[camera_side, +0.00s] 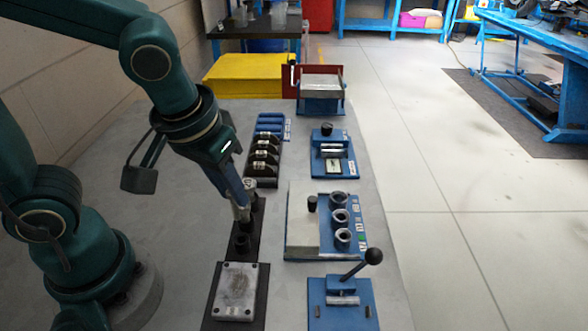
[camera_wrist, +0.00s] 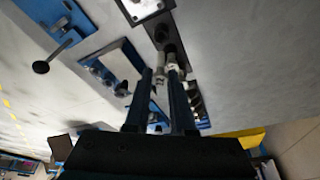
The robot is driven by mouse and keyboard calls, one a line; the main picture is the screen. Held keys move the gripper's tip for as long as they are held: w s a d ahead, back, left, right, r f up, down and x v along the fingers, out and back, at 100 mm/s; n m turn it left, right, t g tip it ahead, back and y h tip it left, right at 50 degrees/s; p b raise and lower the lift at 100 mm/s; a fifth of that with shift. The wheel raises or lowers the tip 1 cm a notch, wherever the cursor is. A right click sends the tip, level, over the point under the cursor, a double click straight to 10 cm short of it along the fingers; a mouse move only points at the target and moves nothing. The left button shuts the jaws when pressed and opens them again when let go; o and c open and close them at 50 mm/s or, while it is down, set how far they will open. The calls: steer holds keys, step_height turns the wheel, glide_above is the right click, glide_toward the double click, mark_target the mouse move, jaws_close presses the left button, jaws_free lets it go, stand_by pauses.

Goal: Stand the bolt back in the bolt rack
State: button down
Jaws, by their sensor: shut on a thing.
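The bolt rack (camera_side: 245,258) is a narrow black plate with dark round holders, left of the middle of the bench. It also shows in the wrist view (camera_wrist: 178,22), beyond my fingers. My gripper (camera_side: 242,208) points down over the rack, its jaws shut on a grey metal bolt (camera_side: 241,214). The bolt is roughly upright, close above or at a holder; I cannot tell whether it touches. In the wrist view the bolt (camera_wrist: 160,76) shows between the fingertips of my gripper (camera_wrist: 160,74). A second grey metal piece (camera_side: 250,186) stands just behind; the fingers partly hide the rack.
A metal block on a black plate (camera_side: 237,290) lies in front of the rack. A black holder with several dark curved parts (camera_side: 263,160) is behind. Blue fixtures (camera_side: 338,225) stand to the right, one with a black-knobbed lever (camera_side: 373,257). Bare bench lies left of the rack.

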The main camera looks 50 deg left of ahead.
mark_target(235, 219)
steer(key=shift+f, duration=2.05)
steer(key=shift+f, duration=1.15)
stand_by(0.5)
steer(key=c, duration=0.7)
jaws_free()
steer(key=shift+r, duration=3.5)
